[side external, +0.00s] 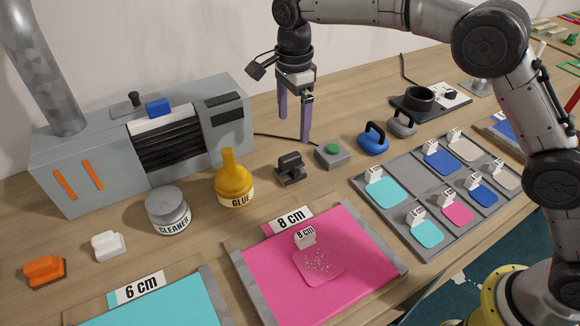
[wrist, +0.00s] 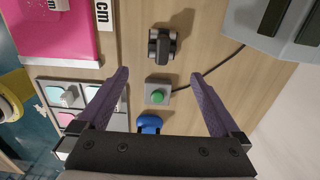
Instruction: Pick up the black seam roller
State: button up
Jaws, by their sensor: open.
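The black seam roller (side external: 290,168) stands on the wooden table between the yellow glue bottle and a grey box with a green button. It also shows in the wrist view (wrist: 162,46), near the top centre, beyond my fingertips. My gripper (side external: 294,115) is open and empty, with its purple fingers pointing down above the table, behind the button box in the side view. In the wrist view the two fingers (wrist: 160,75) are spread wide, with the button box between them and the roller ahead of them. Nothing hides the roller.
The green-button box (side external: 333,155) stands close to the roller, with a blue handled tool (side external: 373,140) beyond it. The glue bottle (side external: 234,182) is to the roller's left. A grey machine (side external: 150,140) stands behind. A pink sheet (side external: 330,265) lies in front. A cable crosses the table.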

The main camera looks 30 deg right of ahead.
aim_at(290, 155)
notch_tip(290, 155, down, 7)
jog(key=shift+f, duration=0.15)
jog(key=shift+w+a+f, duration=0.1)
jog(key=shift+a+f, duration=0.05)
jog(key=shift+f, duration=1.15)
jog(key=shift+w+a+f, duration=0.1)
jog(key=shift+a+f, duration=0.05)
jog(key=shift+f, duration=1.1)
jog(key=c, duration=1.6)
jog(key=shift+r, duration=0.1)
jog(key=shift+r, duration=0.6)
jog(key=s+d+r, duration=0.5)
jog(key=s+r, duration=0.6)
jog(key=s, duration=0.2)
jog(key=shift+r, duration=0.35)
